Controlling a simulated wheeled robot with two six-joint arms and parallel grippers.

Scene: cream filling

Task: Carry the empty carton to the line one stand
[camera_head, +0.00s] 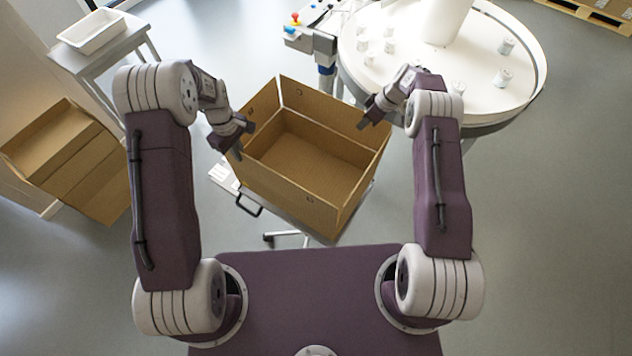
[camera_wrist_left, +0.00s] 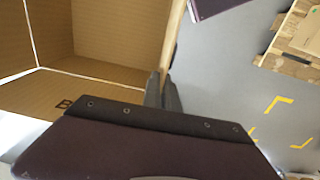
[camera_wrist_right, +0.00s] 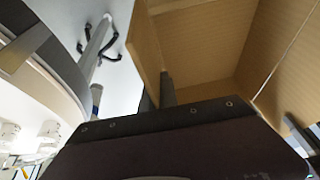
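The empty open carton (camera_head: 315,150) is brown and sits between my two arms in the head view, above a wheeled stand (camera_head: 222,178). Whether it rests on the stand or is held slightly above it, I cannot tell. My left gripper (camera_head: 238,146) is at the carton's left wall; in the left wrist view its fingers (camera_wrist_left: 163,90) stand on either side of the wall edge, closed on it. My right gripper (camera_head: 368,116) is at the right wall; in the right wrist view its fingers (camera_wrist_right: 158,92) pinch that wall. The carton's inside is bare.
A round white table (camera_head: 495,85) with several small white jars stands close behind right. A post with a red button (camera_head: 296,19) is behind the carton. Another open carton (camera_head: 70,160) and a side table with a white tray (camera_head: 92,32) are left. Floor at right is clear.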

